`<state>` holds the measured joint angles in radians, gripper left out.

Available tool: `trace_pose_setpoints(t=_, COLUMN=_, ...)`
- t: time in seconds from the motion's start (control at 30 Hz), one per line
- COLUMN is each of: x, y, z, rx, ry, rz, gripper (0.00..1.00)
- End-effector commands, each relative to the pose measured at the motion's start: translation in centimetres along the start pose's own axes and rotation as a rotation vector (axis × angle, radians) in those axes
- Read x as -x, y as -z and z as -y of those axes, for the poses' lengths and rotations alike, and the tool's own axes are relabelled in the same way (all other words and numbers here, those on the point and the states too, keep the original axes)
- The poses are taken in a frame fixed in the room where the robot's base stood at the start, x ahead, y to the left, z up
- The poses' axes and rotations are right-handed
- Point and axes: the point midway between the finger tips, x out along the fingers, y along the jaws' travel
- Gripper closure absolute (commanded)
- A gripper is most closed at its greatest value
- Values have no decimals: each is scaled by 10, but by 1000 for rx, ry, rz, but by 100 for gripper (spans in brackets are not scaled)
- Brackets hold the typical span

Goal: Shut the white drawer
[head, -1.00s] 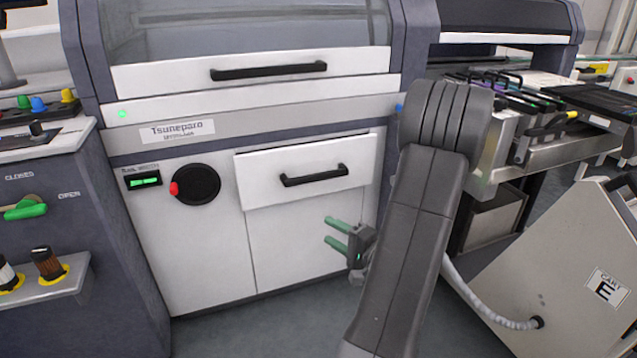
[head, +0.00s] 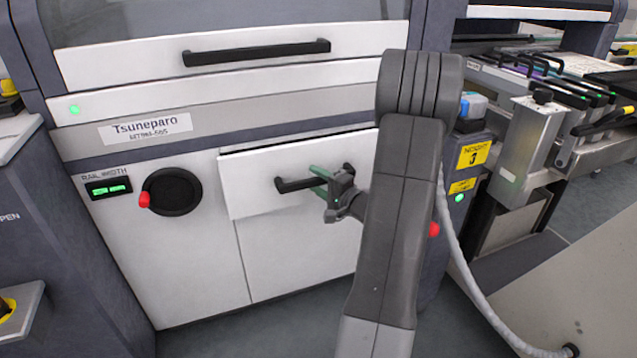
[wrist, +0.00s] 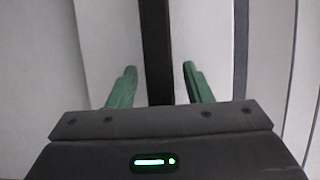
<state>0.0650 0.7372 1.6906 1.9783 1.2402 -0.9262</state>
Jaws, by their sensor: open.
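The white drawer (head: 248,192) is in the front of the white machine in the head view. Its front stands slightly proud of the panel, with a thin dark gap along its top edge. Its black bar handle (head: 294,185) is partly covered by my gripper (head: 319,181). My gripper's green fingers are open, at the right half of the handle. In the wrist view the handle (wrist: 155,45) runs between the two fingertips (wrist: 159,68), with space on both sides. The drawer front (wrist: 108,40) fills the background there. Whether the fingers touch the drawer front cannot be told.
Above the drawer is a second black handle (head: 257,52) on the machine's cover. A black dial with a red knob (head: 171,192) is left of the drawer. A feeder trolley (head: 525,150) stands on the right. Grey floor (head: 270,325) shows in front of the machine.

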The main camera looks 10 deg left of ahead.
Motion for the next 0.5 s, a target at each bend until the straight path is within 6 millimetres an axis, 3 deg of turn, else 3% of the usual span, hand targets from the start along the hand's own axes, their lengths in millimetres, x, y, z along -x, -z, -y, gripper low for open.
trace_pose_setpoints(t=0.2, x=0, y=0, z=0, rx=0, ry=0, rz=0, gripper=55)
trace_pose_setpoints(t=0.43, x=0, y=0, z=0, rx=0, ry=0, rz=0, gripper=100)
trace_pose_setpoints(t=0.5, x=0, y=0, z=0, rx=0, ry=0, rz=0, gripper=100)
